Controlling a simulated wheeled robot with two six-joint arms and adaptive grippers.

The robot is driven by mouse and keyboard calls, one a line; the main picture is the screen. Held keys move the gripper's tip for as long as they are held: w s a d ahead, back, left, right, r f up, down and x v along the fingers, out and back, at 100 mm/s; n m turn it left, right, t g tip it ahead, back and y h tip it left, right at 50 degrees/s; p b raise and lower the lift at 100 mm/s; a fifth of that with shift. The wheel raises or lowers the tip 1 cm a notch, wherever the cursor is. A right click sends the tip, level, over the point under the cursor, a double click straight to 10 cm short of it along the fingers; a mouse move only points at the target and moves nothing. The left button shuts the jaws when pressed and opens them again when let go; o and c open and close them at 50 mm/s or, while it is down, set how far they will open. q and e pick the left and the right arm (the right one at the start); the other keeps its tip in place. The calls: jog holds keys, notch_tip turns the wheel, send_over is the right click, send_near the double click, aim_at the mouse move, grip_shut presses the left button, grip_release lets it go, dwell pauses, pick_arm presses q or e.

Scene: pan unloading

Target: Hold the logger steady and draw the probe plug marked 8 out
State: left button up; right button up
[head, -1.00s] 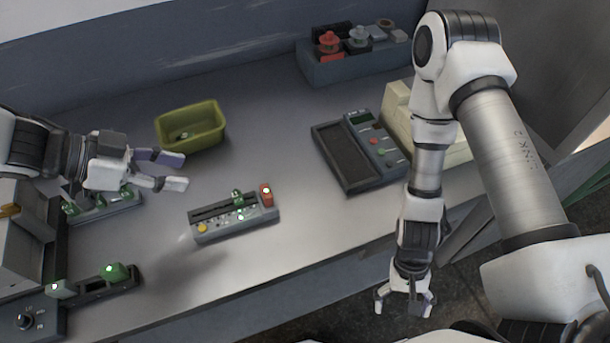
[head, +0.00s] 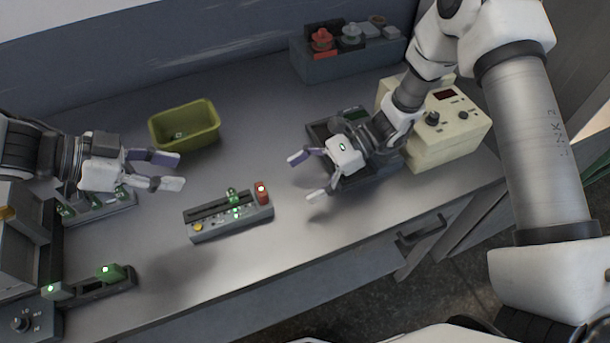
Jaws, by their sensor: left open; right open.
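A long grey slotted unit (head: 214,229), which looks like the logger, lies mid-table. It carries a yellow button (head: 198,227) near its left end, a green plug-like piece (head: 232,194) on its back edge and a red block (head: 262,194) at its right end. No number is readable, so I cannot tell which piece is marked 8. My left gripper (head: 181,171) is open and empty, left of and behind the unit, apart from it. My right gripper (head: 300,178) is open and empty to the unit's right, fingers pointing toward it.
An olive bin (head: 205,137) stands behind the unit. Units with green pieces (head: 112,272) line the left side. A cream box (head: 440,150) with knobs and a grey rack (head: 340,68) stand at the right and back. The table front is clear.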

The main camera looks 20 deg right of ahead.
aim_at(274, 203)
jog(key=x, duration=0.8)
jog(key=shift+r, duration=0.1)
jog(key=c, duration=1.5)
jog(key=shift+s, duration=0.1)
jog(key=o, duration=1.5)
jog(key=shift+d, duration=0.1)
